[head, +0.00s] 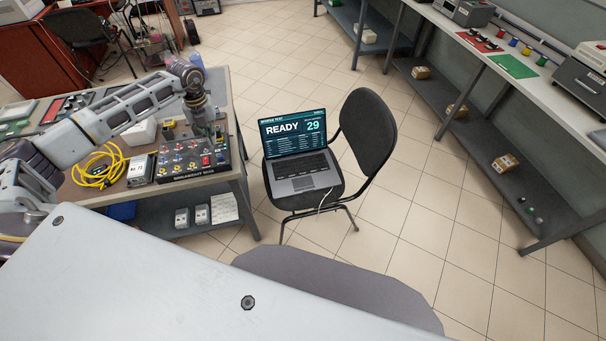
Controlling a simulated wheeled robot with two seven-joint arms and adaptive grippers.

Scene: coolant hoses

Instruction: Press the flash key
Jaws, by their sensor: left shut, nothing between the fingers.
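The black breakout box (178,171) lies on the left workbench. Its top carries several coloured sockets and knobs and a red switch (206,160) near its right end. I cannot read which part of it is the flash key. My left gripper (207,135) points down over the back right part of the box, shut and empty. I cannot tell whether its tips touch the box. A laptop (298,166) stands open on a chair; its screen reads "READY" with "29" beside it. My right gripper is out of view.
A yellow cable coil (97,166) and a small grey device (140,169) lie left of the box on the workbench (100,197). The black chair (367,135) stands right of the bench. The tiled floor beyond it is clear up to the right-hand shelves.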

